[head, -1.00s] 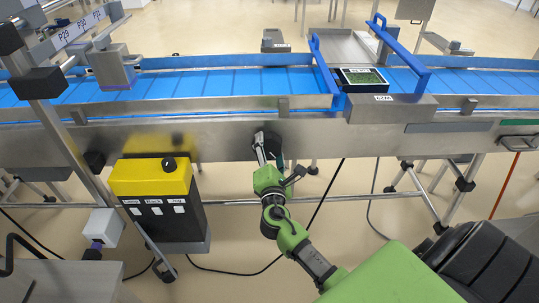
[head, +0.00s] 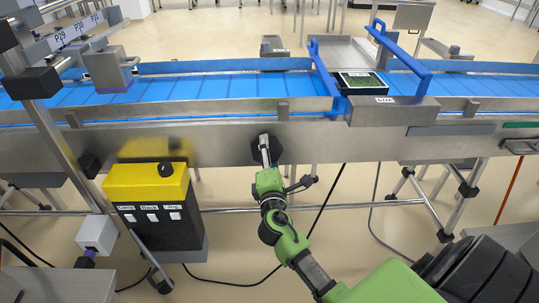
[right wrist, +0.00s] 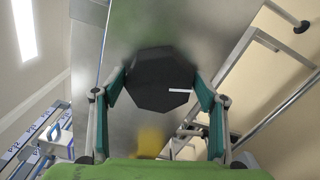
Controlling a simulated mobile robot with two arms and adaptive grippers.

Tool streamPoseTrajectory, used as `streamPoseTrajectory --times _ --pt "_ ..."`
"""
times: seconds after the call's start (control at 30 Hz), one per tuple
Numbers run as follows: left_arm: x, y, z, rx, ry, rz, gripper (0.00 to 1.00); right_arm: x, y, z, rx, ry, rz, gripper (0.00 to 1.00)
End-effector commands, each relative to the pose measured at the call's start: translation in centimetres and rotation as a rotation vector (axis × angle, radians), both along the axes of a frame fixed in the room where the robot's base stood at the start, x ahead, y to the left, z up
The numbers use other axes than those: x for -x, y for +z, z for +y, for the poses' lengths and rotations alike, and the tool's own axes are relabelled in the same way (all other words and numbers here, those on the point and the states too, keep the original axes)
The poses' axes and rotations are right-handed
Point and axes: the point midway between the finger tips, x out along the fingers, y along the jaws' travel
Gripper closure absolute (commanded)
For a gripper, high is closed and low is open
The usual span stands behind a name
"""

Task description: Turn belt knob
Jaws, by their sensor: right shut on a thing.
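The belt knob (right wrist: 150,82) is a black, many-sided dial with a white mark, on the steel side of the conveyor. In the right wrist view its white mark lies nearly level, right of the knob's middle. My right gripper (right wrist: 160,90) has its two green-padded fingers on either side of the knob, shut on it. In the head view the knob (head: 277,153) shows as a dark shape partly hidden behind my right gripper (head: 265,150). My left gripper is not in view.
The blue conveyor belt (head: 220,86) runs across above the knob. A black tray (head: 362,79) with green contents sits on it near a blue guard frame (head: 422,67). A yellow-and-black box (head: 145,182) with labelled switches stands left of my right arm. Table legs and cables are below.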

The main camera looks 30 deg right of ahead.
Motion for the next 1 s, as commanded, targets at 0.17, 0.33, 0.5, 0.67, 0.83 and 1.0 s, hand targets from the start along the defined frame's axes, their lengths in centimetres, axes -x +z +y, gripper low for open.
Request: streamPoseTrajectory --times 0.17,0.33,0.5,0.67,0.83,1.0 --pt "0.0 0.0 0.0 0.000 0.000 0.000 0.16 0.0 -0.1 0.0 0.000 0.000 0.001 0.16" --pt "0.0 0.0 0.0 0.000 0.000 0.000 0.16 0.0 0.0 0.0 0.000 0.000 0.001 0.16" --pt "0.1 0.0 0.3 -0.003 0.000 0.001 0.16 0.1 0.0 0.0 0.000 0.000 0.001 0.16" --pt "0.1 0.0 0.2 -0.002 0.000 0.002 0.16 1.3 -0.2 0.8 0.001 0.000 0.003 0.16" --pt "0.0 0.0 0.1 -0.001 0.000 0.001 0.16 4.2 -0.2 2.7 -0.002 0.001 0.003 0.16" --pt "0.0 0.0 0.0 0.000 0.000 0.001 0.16 7.3 -0.2 4.5 -0.001 0.001 0.004 0.16"
